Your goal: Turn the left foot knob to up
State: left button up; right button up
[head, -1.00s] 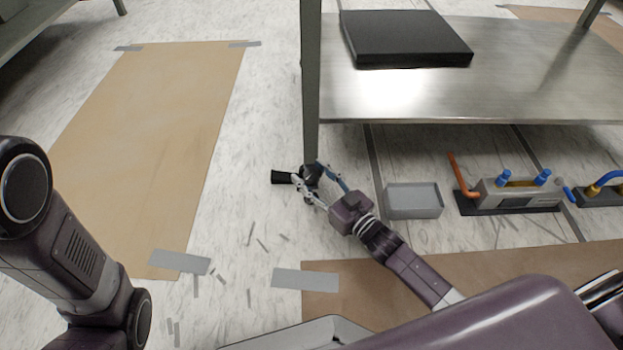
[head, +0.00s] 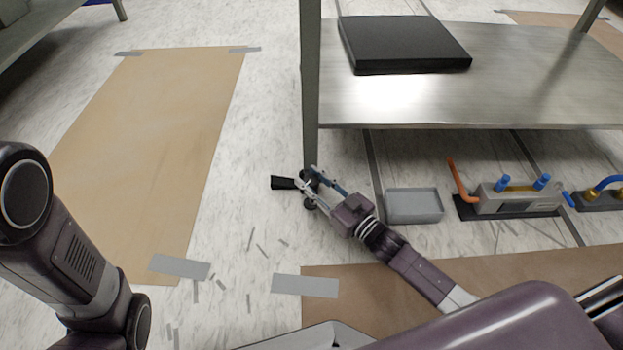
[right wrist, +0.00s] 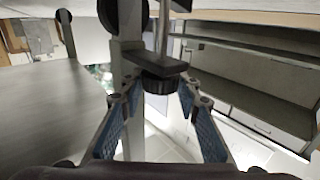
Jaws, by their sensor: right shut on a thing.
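The left foot knob (right wrist: 158,85) is a dark ribbed knob below a flat black bracket (right wrist: 165,66) in the right wrist view. My right gripper (head: 308,186) is at the foot of the table leg (head: 310,90) in the head view and hides most of the knob there. In the right wrist view the blue-padded fingers (right wrist: 158,112) lie on both sides of the knob, shut on it. A black piece (head: 283,182) sticks out left of the fingers. My left arm shows at the left edge, but its gripper is out of view.
The steel table's low shelf (head: 400,103) holds a black slab (head: 405,43). A grey tray (head: 413,206) and a grey device with blue and orange fittings (head: 505,198) stand under it. Taped brown sheets (head: 150,140) cover parts of the floor. Floor left of the leg is clear.

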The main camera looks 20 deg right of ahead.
jog(key=shift+r+n+g+y, duration=0.1)
jog(key=shift+n+g+y, duration=0.4)
jog(key=shift+n+y, duration=0.25)
jog(key=shift+w+n+g+y, duration=0.1)
jog(key=shift+n+g+y, duration=0.25)
jog(key=shift+y, duration=0.3)
jog(key=shift+n+g+y+b, duration=0.5)
jog(key=shift+n+g+y, duration=0.35)
jog(key=shift+y, duration=0.25)
jog(key=shift+n+g+y+b, duration=0.3)
jog(key=shift+n+g+y, duration=0.55)
jog(key=shift+g, duration=0.15)
jog(key=shift+a+n+g+y, duration=0.1)
jog(key=shift+n+g+y, duration=1)
jog(key=shift+g, duration=0.5)
jog(key=shift+w+f+n+g+y, duration=0.1)
jog(key=shift+f+n+g+y, duration=0.1)
jog(key=shift+n+g, duration=0.3)
jog(key=shift+w+f+n+g+y, duration=0.15)
jog(key=shift+n+g, duration=0.15)
jog(key=shift+g, duration=0.3)
jog(key=shift+s+r+n+g, duration=0.15)
jog(key=shift+n+g, duration=0.15)
jog(key=shift+g, duration=0.2)
jog(key=shift+s, duration=0.1)
jog(key=o, duration=1.2)
jog(key=shift+s+r, duration=0.1)
